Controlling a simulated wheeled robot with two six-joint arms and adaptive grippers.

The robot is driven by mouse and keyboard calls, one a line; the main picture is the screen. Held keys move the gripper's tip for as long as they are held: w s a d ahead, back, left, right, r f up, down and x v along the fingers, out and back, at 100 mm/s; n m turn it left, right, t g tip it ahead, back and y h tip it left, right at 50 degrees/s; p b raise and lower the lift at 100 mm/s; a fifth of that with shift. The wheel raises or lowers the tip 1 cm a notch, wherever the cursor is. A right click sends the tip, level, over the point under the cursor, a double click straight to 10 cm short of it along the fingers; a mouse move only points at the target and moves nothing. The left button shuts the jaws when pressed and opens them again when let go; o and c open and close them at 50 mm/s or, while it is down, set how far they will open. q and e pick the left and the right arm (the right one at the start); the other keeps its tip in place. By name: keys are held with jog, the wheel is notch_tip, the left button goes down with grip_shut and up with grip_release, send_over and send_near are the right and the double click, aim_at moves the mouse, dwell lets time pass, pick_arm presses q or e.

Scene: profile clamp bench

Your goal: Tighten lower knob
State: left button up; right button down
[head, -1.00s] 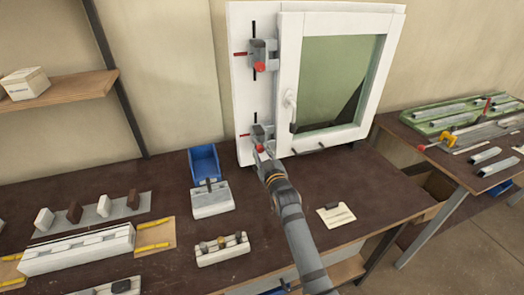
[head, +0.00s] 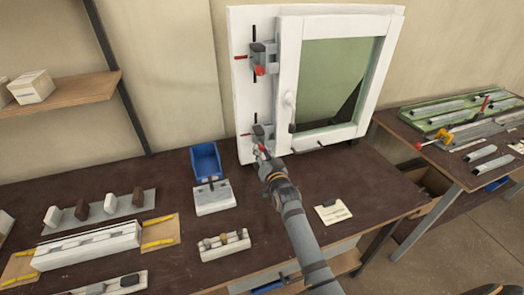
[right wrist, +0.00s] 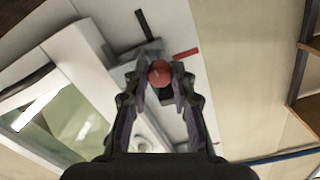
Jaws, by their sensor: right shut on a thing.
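The lower clamp (head: 262,131) is a grey block on the white panel left of the window. Its red lower knob (right wrist: 160,73) sits between the fingertips of my right gripper (right wrist: 162,84) in the right wrist view. My right gripper (head: 262,155) is shut on that knob. In the head view the fingers partly hide the knob. The upper clamp (head: 264,54) with its own red knob (head: 260,71) is higher on the same panel, apart from my gripper. My left gripper is not in view.
A white-framed window (head: 335,75) stands right of the clamps. A blue bin (head: 205,160) and a white block (head: 213,198) lie left of my right arm. A small pale card (head: 333,213) lies right of it.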

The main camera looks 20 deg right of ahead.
jog(key=shift+m, duration=0.4)
jog(key=c, duration=1.1)
grip_release()
jog(key=s, duration=1.2)
jog(key=shift+r, duration=0.2)
jog(key=shift+d, duration=0.15)
